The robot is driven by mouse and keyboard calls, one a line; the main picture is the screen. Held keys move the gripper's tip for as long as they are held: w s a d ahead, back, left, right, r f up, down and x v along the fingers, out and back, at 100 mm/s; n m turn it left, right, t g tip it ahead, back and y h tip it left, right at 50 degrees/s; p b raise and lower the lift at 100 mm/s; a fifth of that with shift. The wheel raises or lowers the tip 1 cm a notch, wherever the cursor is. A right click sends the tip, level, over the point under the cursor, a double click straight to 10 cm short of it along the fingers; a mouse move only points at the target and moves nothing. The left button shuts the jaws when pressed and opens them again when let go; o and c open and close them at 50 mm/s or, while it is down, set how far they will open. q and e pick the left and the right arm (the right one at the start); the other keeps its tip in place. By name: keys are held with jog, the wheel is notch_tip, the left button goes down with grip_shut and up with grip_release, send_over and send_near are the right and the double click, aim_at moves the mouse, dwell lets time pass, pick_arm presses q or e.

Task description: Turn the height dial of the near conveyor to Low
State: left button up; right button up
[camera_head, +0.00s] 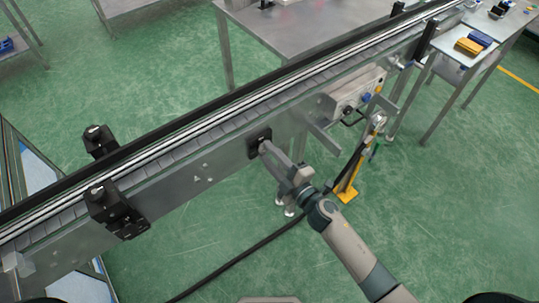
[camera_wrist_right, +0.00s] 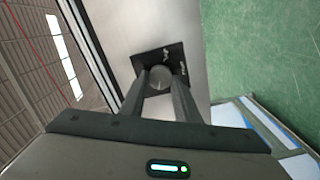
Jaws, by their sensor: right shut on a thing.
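The near conveyor (camera_head: 185,172) runs diagonally across the head view, from the lower left to the upper right. Its height dial is a round grey knob (camera_wrist_right: 160,78) on a small black plate (camera_wrist_right: 172,60) with white markings, fixed to the conveyor's side. The plate also shows in the head view (camera_head: 254,140). My right gripper (camera_wrist_right: 160,82) is shut on the dial, one finger on each side of it. In the head view my right gripper (camera_head: 266,149) reaches the plate and covers part of it. The markings are too small to read. My left gripper is not in view.
A control box (camera_head: 352,97) with a blue knob hangs on the conveyor to the right of my gripper. Black clamps (camera_head: 114,208) stand at the lower left. A yellow foot (camera_head: 346,192) and a black cable (camera_head: 240,262) are on the green floor. A steel table (camera_head: 300,38) stands behind.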

jog(key=n, duration=0.3)
jog(key=n+b, duration=0.1)
jog(key=n, duration=0.1)
jog(key=shift+f+n, duration=0.2)
jog(key=shift+n, duration=0.2)
jog(key=n+b, duration=0.1)
jog(key=n, duration=0.3)
jog(key=shift+n, duration=0.4)
jog(key=o, duration=1)
jog(key=shift+o, duration=0.2)
